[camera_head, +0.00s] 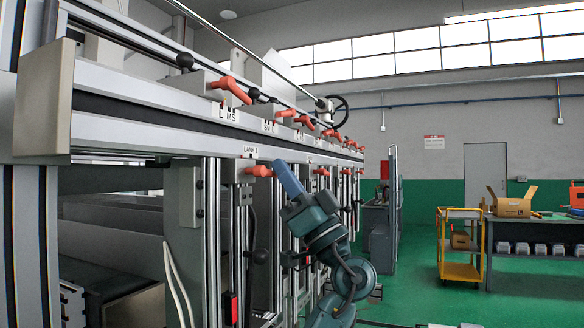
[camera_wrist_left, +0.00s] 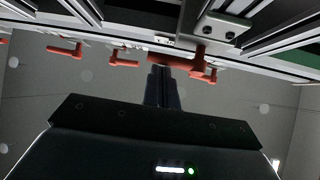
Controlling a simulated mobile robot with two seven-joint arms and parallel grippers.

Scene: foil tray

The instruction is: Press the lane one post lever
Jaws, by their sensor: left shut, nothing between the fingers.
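The lane one post lever (camera_head: 259,171) is a small orange-red handle on a grey block, under a white label that seems to read LANE 1. It points to the right in the head view. My left gripper (camera_head: 281,166) is shut and empty, its blue fingers slanting up just right of this lever. In the left wrist view, the shut fingertips (camera_wrist_left: 160,70) reach a long red lever (camera_wrist_left: 165,60) beside a grey bracket. I cannot tell whether they touch it. My right gripper is not in view.
A larger orange lever (camera_head: 230,88) sits on the upper rail, with several more along the machine. A grey post (camera_head: 184,215) and hanging white cables stand to the left. A yellow cart (camera_head: 460,245) and a table with a cardboard box (camera_head: 512,206) are far right. Green floor between is clear.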

